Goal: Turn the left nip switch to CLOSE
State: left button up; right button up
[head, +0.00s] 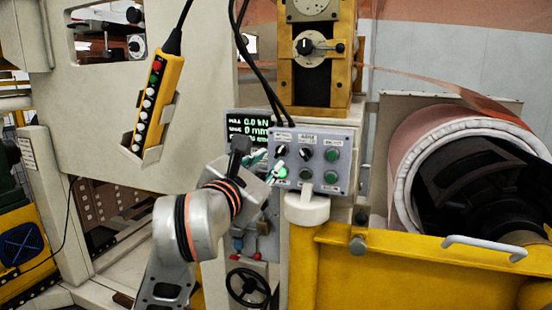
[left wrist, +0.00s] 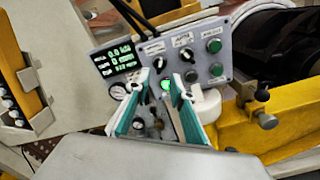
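A grey control panel (head: 345,165) carries two dark rotary knobs in its upper row, a third knob below and several green buttons. The upper-left knob (head: 281,150), apparently the left nip switch, also shows in the left wrist view (left wrist: 158,62). Its label is too small to read, so I cannot tell its setting. A green button (left wrist: 166,85) glows beneath it. My left gripper (head: 272,160) is open and empty in front of the panel's left side. Its teal-lined fingers spread either side of the lit button in the left wrist view (left wrist: 162,78), with the knob just above. My right gripper is out of view.
A display with green text (head: 246,126) stands left of the panel. Black cables (head: 263,75) hang above it. A yellow pendant (head: 158,95) hangs at upper left. A yellow frame (head: 400,250) and a large copper foil roll (head: 425,130) stand to the right.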

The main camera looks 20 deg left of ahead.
aim_at(278, 154)
pick_arm(q)
jog(key=w, duration=0.6)
jog(key=shift+w+b, duration=0.15)
jog(key=shift+b, duration=0.15)
jog(key=shift+d, duration=0.1)
grip_shut()
